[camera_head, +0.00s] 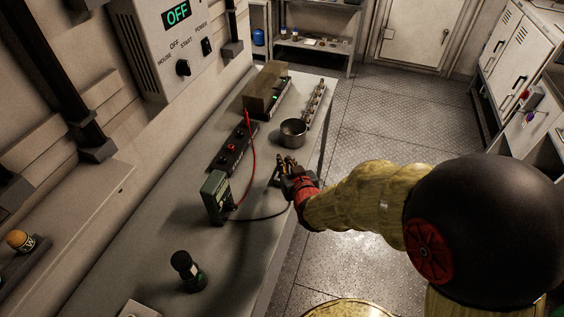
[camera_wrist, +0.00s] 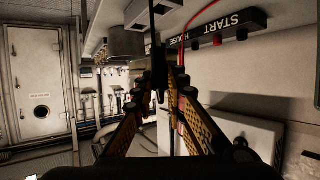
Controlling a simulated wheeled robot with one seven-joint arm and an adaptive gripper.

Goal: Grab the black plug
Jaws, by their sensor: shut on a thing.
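My gripper (camera_head: 284,165) is above the grey bench, near its right edge, beyond the green meter. In the wrist view its yellow-sided fingers (camera_wrist: 160,84) are closed on a thin dark piece, the black plug (camera_wrist: 152,42), which extends upward between the dark fingertips. In the head view the plug is too small and covered by the fingers to make out. A black lead (camera_head: 262,218) runs from the green meter (camera_head: 217,196) along the bench to my gripper.
A red lead (camera_head: 248,150) runs from the meter toward the black terminal strip (camera_head: 231,148). A metal pot (camera_head: 293,133) stands just beyond my gripper, and a brown box (camera_head: 265,88) behind it. A dark cylinder (camera_head: 188,271) stands nearer on the bench. The floor to the right is clear.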

